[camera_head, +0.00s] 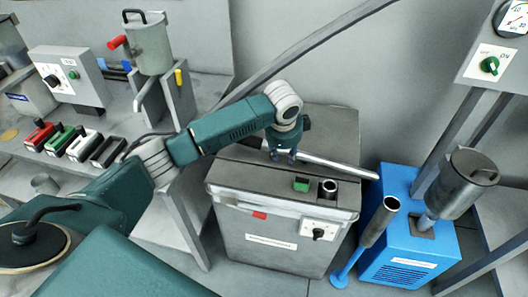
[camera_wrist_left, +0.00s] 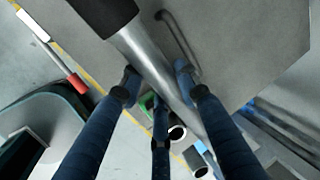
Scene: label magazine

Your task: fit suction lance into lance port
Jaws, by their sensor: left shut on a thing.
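The suction lance (camera_head: 335,165) is a long grey metal tube, held tilted above the cabinet top, its far end toward the right. My left gripper (camera_head: 284,156) is shut around it. In the left wrist view the lance (camera_wrist_left: 152,62) runs diagonally between the fingers of my left gripper (camera_wrist_left: 157,76), its dark thicker end at the top. A short upright metal collar with a dark opening, which looks like the lance port (camera_head: 328,188), stands on the cabinet top beside a green block. The collar also shows in the left wrist view (camera_wrist_left: 177,133), apart from the lance. My right gripper is not in view.
The grey cabinet (camera_head: 270,250) stands below my left gripper. To its right are a tilted open tube (camera_head: 380,222) on a blue foot, a blue box (camera_head: 405,262) and a metal canister (camera_head: 465,185). A bench with coloured blocks (camera_head: 60,140) is at the left.

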